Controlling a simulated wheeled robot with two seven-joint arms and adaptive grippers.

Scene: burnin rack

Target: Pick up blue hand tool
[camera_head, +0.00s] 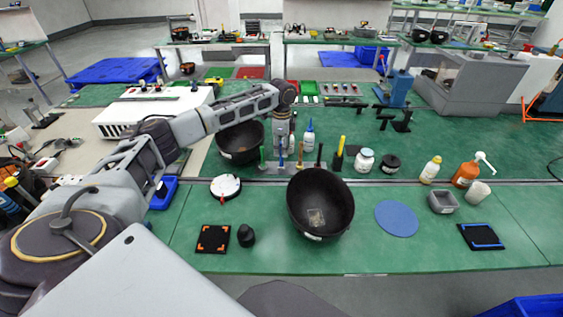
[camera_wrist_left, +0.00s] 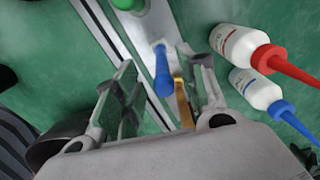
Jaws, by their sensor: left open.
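The blue hand tool (camera_head: 281,161) stands with its blue handle up in a low grey rack (camera_head: 272,169) on the green bench. In the left wrist view the blue handle (camera_wrist_left: 163,72) lies between the spread fingers of my left gripper (camera_wrist_left: 164,66). In the head view my left gripper (camera_head: 281,147) points down over the rack, just above the tool. It is open, and I see no grip on the handle. A yellow-orange tool (camera_wrist_left: 183,102) stands beside the blue one, near the right finger. My right gripper is out of view.
A green-handled tool (camera_head: 262,156) is left of the blue one. White bottles with red (camera_wrist_left: 242,45) and blue (camera_wrist_left: 257,90) tips stand close to the right finger. Black bowls stand behind (camera_head: 240,146) and in front (camera_head: 320,190) of the rack.

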